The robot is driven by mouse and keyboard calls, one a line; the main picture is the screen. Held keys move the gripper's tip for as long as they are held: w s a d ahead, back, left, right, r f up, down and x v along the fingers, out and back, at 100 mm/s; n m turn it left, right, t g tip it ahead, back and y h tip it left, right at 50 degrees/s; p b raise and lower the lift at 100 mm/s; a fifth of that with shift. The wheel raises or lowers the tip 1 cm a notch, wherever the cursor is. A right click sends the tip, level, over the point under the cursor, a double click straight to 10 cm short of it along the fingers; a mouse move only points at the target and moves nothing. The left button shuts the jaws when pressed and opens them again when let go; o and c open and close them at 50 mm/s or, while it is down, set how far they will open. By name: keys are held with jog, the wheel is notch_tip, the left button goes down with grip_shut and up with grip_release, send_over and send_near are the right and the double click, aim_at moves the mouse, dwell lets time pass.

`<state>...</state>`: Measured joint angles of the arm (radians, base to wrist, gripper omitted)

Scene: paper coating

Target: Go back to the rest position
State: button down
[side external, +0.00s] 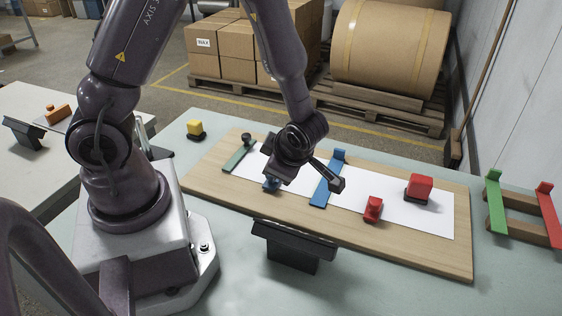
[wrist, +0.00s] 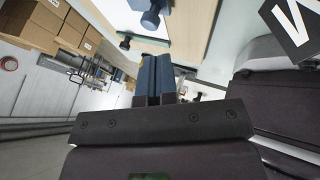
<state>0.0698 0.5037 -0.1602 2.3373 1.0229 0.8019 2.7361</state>
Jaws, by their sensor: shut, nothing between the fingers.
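My gripper (side external: 271,176) hangs low over the left part of the white paper (side external: 438,218) on the wooden board (side external: 455,255). In the wrist view its two dark blue-grey fingers (wrist: 154,60) are pressed side by side, with nothing between them.
On the board are a green strip (side external: 238,158), a blue strip (side external: 324,185), a small red piece (side external: 373,208) and a red block (side external: 421,185). A black stand (side external: 295,242) is in front.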

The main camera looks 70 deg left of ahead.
jog(key=shift+v, duration=1.1)
jog(key=s+d+r+m+t+h, duration=0.1)
jog(key=s+r+m+t+h, duration=0.2)
jog(key=r+m, duration=0.7)
jog(key=s+d+r+m+t+h, duration=0.1)
jog(key=s+r+m+t+h, duration=0.2)
jog(key=r+m, duration=0.8)
jog(key=s+m+h, duration=0.1)
jog(key=m, duration=0.5)
jog(key=shift+s+d+m, duration=0.15)
jog(key=shift+s+m, duration=0.15)
jog(key=shift+s, duration=0.05)
